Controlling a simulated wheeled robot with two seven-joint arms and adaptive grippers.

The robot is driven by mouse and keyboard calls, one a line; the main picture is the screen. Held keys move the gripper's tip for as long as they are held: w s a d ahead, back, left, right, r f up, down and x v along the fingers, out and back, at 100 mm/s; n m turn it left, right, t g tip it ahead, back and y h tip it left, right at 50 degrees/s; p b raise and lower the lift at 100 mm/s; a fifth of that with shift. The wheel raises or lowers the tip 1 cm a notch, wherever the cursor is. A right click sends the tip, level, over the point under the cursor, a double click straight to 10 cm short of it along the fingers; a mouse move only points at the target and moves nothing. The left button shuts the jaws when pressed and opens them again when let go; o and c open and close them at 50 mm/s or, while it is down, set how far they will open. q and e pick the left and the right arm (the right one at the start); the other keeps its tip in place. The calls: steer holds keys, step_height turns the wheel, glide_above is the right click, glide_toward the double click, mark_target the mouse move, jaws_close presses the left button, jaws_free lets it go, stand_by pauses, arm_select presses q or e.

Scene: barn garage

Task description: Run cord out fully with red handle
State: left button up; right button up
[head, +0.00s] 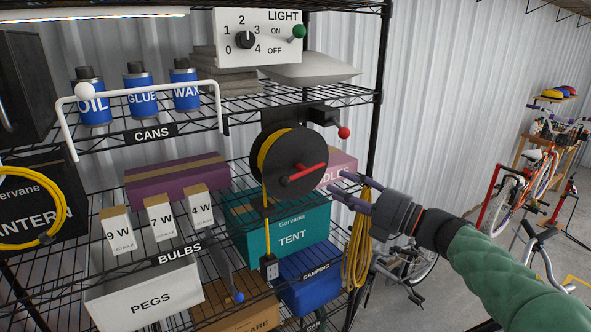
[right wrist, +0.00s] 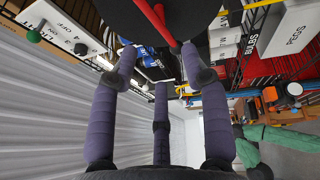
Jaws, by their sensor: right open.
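The cord reel (head: 297,150) is a dark disc with yellow cord wound behind it, mounted at the shelf's right side. Its red handle (head: 306,174) sticks out across the face, pointing right and slightly up. Yellow cord hangs from the reel to a grey plug end (head: 270,267) in front of the teal box. My right gripper (head: 339,184) is open and empty, with its purple fingers just right of the handle. In the right wrist view, the red handle (right wrist: 156,22) shows at the top, beyond the spread fingers (right wrist: 155,75); I see no grip on it. My left gripper is not in view.
A red-knobbed lever (head: 344,132) sits above right of the reel. A coiled yellow cord (head: 358,250) hangs below my right gripper. The teal TENT box (head: 300,225) and blue CAMPING box (head: 312,285) stand below. Bicycles (head: 515,185) are at right.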

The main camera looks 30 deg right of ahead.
mark_target(305, 172)
steer(key=p+x, duration=0.2)
steer(key=x, duration=0.8)
steer(key=shift+w+a+r, duration=0.1)
steer(key=shift+w, duration=0.1)
jaws_close()
